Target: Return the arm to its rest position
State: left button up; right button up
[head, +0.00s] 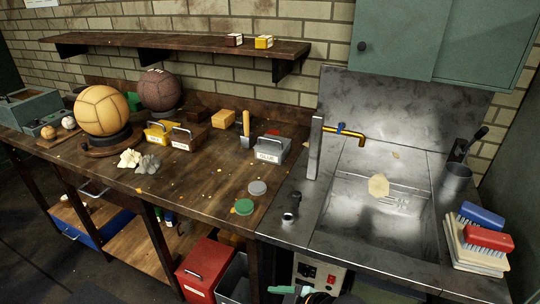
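Neither of my grippers is clearly in view, so I cannot see whether they are open, shut or holding anything. A tan leather ball (101,110) rests on a dark round stand at the left of the wooden workbench (205,185). A brown leather ball (160,90) sits behind it to the right, also on a dark base. A small teal and dark shape (284,290) shows at the bottom edge; I cannot tell what it is.
A grey labelled box (270,150) and pale crumpled pieces (140,160) are on the bench. A red box (207,270) stands below.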

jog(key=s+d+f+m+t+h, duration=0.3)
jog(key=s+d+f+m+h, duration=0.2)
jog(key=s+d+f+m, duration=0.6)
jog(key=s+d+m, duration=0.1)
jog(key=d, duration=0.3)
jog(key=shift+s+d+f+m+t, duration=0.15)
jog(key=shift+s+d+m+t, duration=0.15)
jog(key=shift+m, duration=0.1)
